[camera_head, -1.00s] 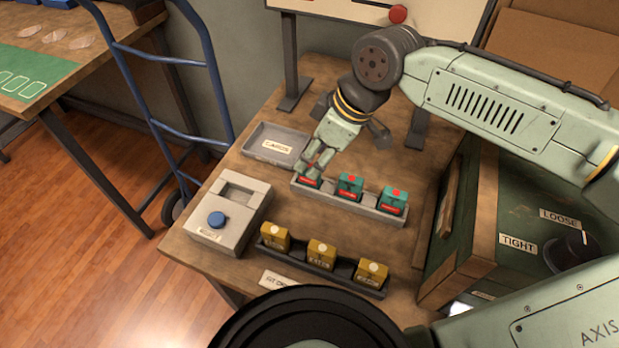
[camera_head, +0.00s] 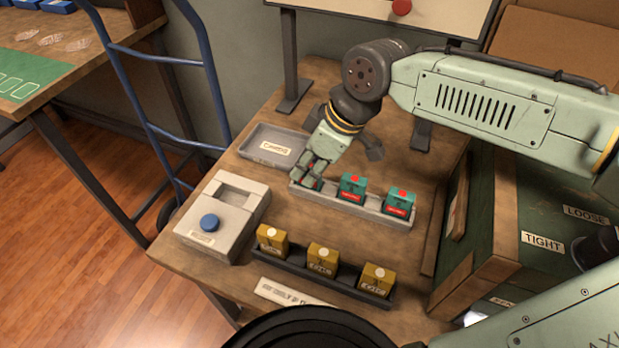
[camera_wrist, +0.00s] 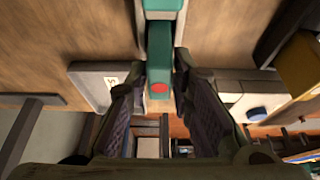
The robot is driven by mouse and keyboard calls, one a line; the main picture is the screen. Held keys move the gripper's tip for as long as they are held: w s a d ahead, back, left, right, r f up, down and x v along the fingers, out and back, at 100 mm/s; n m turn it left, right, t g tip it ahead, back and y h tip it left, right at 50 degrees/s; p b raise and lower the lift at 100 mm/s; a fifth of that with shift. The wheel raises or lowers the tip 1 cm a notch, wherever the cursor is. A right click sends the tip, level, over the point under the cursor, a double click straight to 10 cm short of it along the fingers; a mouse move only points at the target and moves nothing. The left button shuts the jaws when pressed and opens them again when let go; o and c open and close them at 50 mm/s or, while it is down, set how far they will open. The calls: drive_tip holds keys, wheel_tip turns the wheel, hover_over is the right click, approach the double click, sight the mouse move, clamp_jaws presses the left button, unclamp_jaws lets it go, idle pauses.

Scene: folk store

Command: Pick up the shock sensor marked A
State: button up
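A row of teal sensors with red marks sits in a long grey tray (camera_head: 353,209). The middle sensor (camera_head: 352,188) and the right sensor (camera_head: 399,203) stand clear in the head view. My gripper (camera_head: 311,181) points down over the tray's left end, with its fingers either side of the left sensor, mostly hidden there. In the wrist view that teal sensor (camera_wrist: 160,48), with a red dot, lies between the fingertips of my gripper (camera_wrist: 161,82). The fingers look apart, close to its sides; contact is unclear. The sensors' letters are not legible.
Several yellow blocks stand in a dark tray (camera_head: 338,283) in front. A grey box (camera_head: 224,211) with a blue button is at left. A labelled shallow tray (camera_head: 262,155) lies behind it. A green crate (camera_head: 500,225) bounds the right side.

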clamp_jaws()
